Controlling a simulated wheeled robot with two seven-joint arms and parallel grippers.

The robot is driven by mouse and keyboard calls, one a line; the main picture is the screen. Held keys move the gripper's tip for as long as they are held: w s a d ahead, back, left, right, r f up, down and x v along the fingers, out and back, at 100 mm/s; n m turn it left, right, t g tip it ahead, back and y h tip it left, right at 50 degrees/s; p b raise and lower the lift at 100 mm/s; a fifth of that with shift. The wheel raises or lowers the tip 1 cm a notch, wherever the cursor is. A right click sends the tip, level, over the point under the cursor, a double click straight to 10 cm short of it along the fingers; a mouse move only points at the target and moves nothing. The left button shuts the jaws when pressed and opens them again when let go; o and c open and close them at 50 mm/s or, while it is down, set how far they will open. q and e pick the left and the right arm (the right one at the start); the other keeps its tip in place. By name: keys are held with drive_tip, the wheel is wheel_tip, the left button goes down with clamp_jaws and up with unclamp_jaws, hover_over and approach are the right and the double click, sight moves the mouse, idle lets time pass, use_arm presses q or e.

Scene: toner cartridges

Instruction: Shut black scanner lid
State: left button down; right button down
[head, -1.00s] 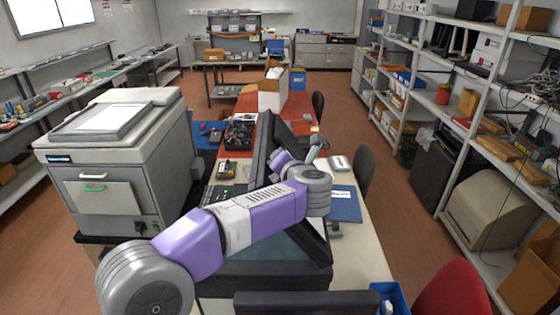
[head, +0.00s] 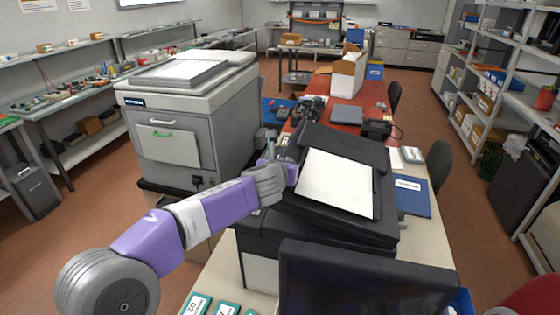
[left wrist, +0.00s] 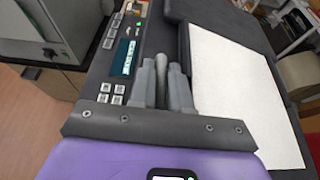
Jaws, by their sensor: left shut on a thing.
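The black scanner (head: 262,235) stands on the bench at the middle of the head view. Its lid (head: 384,206) is down over the body, with a white sheet-like area on top. Whether the lid's edge touches all round, I cannot tell. The lid shows at right in the left wrist view (left wrist: 240,90), beside a control panel (left wrist: 120,65) with a display and buttons. My left gripper (head: 272,150) is at the lid's left edge. Its fingers (left wrist: 163,85) are closed around a dark rounded bar, apparently the lid's handle. My right gripper is not in view.
A large grey machine (head: 190,110) stands left of the scanner. A black flat panel (head: 360,285) is close in front. A blue folder (head: 411,196) lies to the right. Teal-edged boxes (head: 197,303) sit at the near left. A red-topped bench area (head: 372,100) lies behind.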

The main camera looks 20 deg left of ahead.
use_arm(q)
drive_tip(key=shift+n+h, duration=0.6)
drive_tip(key=shift+n, duration=0.2)
drive_tip(key=f+b, duration=0.1)
drive_tip(key=f, duration=0.1)
drive_tip(key=f+b, duration=0.2)
drive_tip(key=f, duration=0.1)
drive_tip(key=a+f+b, duration=0.1)
drive_tip(key=f, duration=0.1)
drive_tip(key=shift+a+f+b, duration=0.1)
drive_tip(key=shift+f+b, duration=0.05)
drive_tip(key=shift+b, duration=0.25)
drive_tip(key=shift+f, duration=0.2)
drive_tip(key=c, duration=1.4)
unclamp_jaws()
drive_tip(key=shift+c, duration=0.2)
drive_tip(key=shift+s, duration=0.15)
drive_tip(key=v, duration=0.2)
drive_tip(key=p+v, duration=0.1)
drive_tip(key=v, duration=0.4)
drive_tip(key=shift+s+r, duration=0.2)
drive_tip(key=shift+r, duration=0.2)
